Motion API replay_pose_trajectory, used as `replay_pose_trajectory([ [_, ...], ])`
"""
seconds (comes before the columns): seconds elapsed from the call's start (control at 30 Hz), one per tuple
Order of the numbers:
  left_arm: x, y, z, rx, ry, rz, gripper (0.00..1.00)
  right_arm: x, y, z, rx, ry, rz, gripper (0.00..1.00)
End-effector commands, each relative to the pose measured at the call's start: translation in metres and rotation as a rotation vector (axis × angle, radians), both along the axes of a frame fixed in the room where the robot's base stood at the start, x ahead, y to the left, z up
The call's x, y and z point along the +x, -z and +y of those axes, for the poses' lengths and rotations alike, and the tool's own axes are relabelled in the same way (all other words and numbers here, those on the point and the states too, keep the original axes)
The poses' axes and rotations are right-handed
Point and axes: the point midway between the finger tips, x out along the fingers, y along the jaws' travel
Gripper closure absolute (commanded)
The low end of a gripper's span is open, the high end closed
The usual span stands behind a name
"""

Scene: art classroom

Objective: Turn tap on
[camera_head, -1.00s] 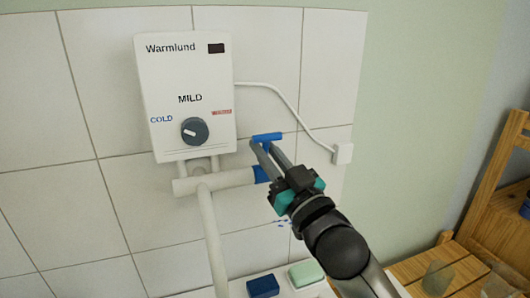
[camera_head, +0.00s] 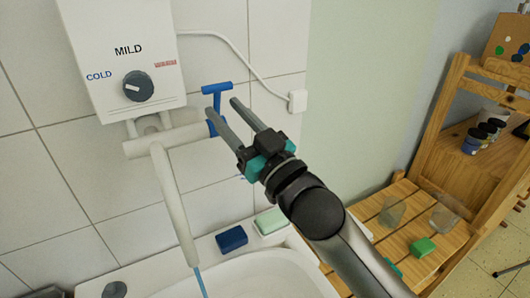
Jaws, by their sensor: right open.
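The tap is a white pipe (camera_head: 166,185) below the heater, with a blue T-shaped handle (camera_head: 217,88) at its right end. The handle stands up, its crossbar on top and its stem running down to the pipe. A thin blue stream (camera_head: 200,282) shows below the spout's lower end, over the basin. My right gripper (camera_head: 222,106) is open and empty. Its two fingers point toward the handle, with the left fingertip overlapping the stem in the picture; I cannot tell whether they touch. My left gripper is not in view.
The heater (camera_head: 115,85) with its dark knob is on the tiled wall. Blue soap (camera_head: 231,239) and green soap (camera_head: 270,221) lie on the rim of the white basin (camera_head: 262,277). A wooden bench (camera_head: 398,232) with cups stands at the right.

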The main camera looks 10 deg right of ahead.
Motion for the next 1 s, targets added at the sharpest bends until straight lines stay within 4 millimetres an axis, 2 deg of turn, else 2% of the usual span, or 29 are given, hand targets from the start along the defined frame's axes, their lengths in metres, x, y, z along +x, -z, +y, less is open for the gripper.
replay_pose_trajectory([
  [0.2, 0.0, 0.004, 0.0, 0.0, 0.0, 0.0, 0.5, -0.031, 0.014, -0.017, -0.002, 0.0, 0.001, 0.54],
  [0.6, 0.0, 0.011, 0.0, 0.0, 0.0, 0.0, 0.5, -0.077, 0.032, -0.044, -0.002, -0.001, 0.003, 0.54],
  [0.8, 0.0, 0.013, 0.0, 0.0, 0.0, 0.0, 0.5, -0.09, 0.036, -0.051, -0.001, -0.001, 0.001, 0.54],
  [1.0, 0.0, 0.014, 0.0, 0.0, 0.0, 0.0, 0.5, -0.094, 0.036, -0.053, 0.0, -0.001, -0.002, 0.54],
])
